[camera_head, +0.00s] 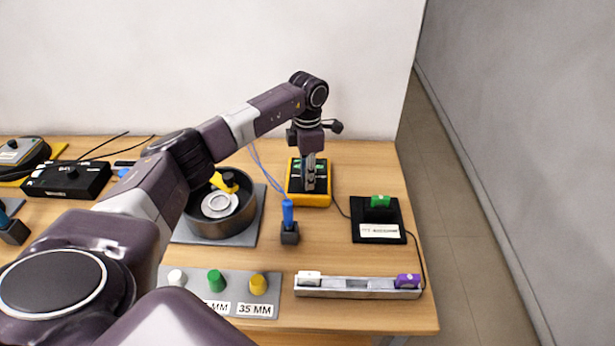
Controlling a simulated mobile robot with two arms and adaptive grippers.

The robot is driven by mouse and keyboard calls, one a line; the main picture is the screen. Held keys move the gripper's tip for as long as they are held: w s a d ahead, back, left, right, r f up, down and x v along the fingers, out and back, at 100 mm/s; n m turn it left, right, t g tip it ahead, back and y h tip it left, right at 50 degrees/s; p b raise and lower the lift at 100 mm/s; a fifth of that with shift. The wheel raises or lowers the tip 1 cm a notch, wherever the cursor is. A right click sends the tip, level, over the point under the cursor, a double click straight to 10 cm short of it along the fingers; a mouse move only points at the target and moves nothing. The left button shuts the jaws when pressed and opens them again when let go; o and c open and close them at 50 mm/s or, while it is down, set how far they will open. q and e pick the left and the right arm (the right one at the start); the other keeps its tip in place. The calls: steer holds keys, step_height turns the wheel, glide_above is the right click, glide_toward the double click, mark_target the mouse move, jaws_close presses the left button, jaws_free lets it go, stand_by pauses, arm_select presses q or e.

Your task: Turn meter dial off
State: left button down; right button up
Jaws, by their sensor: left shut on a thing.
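The meter (293,198) is a yellow and black box lying on the wooden table, right of centre. My left gripper (309,186) points down onto the meter's face and is shut on its dial. The fingers hide the dial, so its setting cannot be read. A green patch shows on the meter's upper part, behind the fingers. My right gripper is not in view.
A dark round pot (246,213) stands left of the meter. A blue-topped tool in a black block (290,236) stands in front. A black box with a green piece (393,221) sits right. A grey tray (345,292) and a panel of coloured knobs (236,307) lie along the front.

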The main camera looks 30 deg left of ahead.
arm_select(q)
steer(key=n, duration=0.4)
steer(key=shift+n, duration=2.2)
steer(key=c, duration=1.6)
jaws_free()
step_height(320, 180, up, 12)
steer(key=shift+r, duration=0.1)
